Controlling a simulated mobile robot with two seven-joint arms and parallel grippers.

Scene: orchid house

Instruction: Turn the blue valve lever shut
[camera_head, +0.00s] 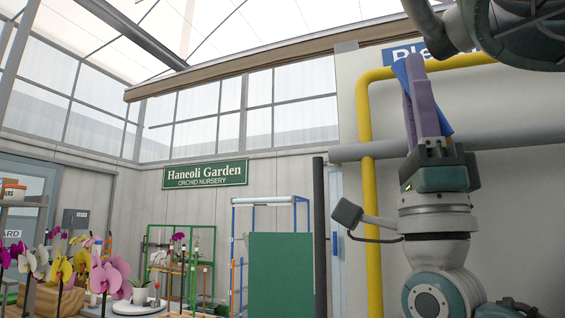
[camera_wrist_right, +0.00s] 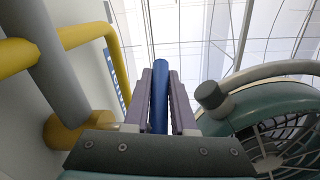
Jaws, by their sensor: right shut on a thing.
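The blue valve lever (camera_head: 435,98) is at the upper right in the head view, partly hidden behind the fingers of my right gripper (camera_head: 415,92). In the right wrist view the blue lever (camera_wrist_right: 160,95) stands between the two purple-grey fingers of the right gripper (camera_wrist_right: 161,100), and its end reaches a little past their tips. The right gripper is shut on the lever. The lever's pivot and the valve body cannot be made out. My left gripper is not in view.
A yellow pipe (camera_head: 372,190) bends up and across the wall, and a grey pipe (camera_head: 490,141) runs level behind the gripper. A blue sign (camera_head: 400,53) is partly covered. Orchids (camera_head: 108,275) stand at lower left. A green panel (camera_head: 280,275) stands in the lower middle.

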